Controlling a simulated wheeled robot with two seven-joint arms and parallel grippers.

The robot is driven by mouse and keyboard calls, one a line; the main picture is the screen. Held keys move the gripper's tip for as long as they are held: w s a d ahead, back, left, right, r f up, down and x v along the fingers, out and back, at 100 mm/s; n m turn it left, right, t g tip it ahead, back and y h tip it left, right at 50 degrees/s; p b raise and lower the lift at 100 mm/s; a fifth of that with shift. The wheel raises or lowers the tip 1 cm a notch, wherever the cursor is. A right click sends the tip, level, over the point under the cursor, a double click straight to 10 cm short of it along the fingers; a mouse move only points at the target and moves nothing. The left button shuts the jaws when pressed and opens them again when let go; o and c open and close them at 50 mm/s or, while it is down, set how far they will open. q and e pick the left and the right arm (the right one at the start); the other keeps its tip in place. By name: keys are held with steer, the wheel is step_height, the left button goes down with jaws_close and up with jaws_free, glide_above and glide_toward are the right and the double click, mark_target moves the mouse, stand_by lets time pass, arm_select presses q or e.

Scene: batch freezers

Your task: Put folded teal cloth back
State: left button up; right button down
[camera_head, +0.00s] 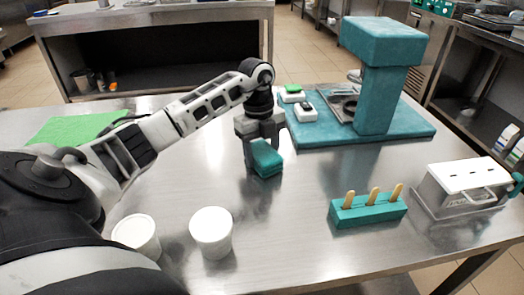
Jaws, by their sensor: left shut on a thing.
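The folded teal cloth (266,158) is held between the fingers of my left gripper (258,146). The gripper points down over the middle of the steel table, in front of the teal machine's base. The cloth hangs at the fingertips; I cannot tell whether its lower edge touches the table. My left arm reaches in from the left. My right gripper is not in view.
A teal machine (388,45) on a teal base (400,124) stands at the back right. Two white tubs (211,232) are at the front. A teal stick holder (367,211) and a white-topped metal box (464,184) are at the right. A green mat (75,128) lies left.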

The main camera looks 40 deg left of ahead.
mark_target(259, 146)
arm_select(q)
steer(key=shift+f, duration=0.15)
steer(key=o, duration=1)
steer(key=shift+c, duration=0.2)
step_height(259, 146, up, 12)
steer(key=a+p, duration=0.1)
steer(key=shift+w+a+r, duration=0.2)
steer(key=shift+a, duration=0.05)
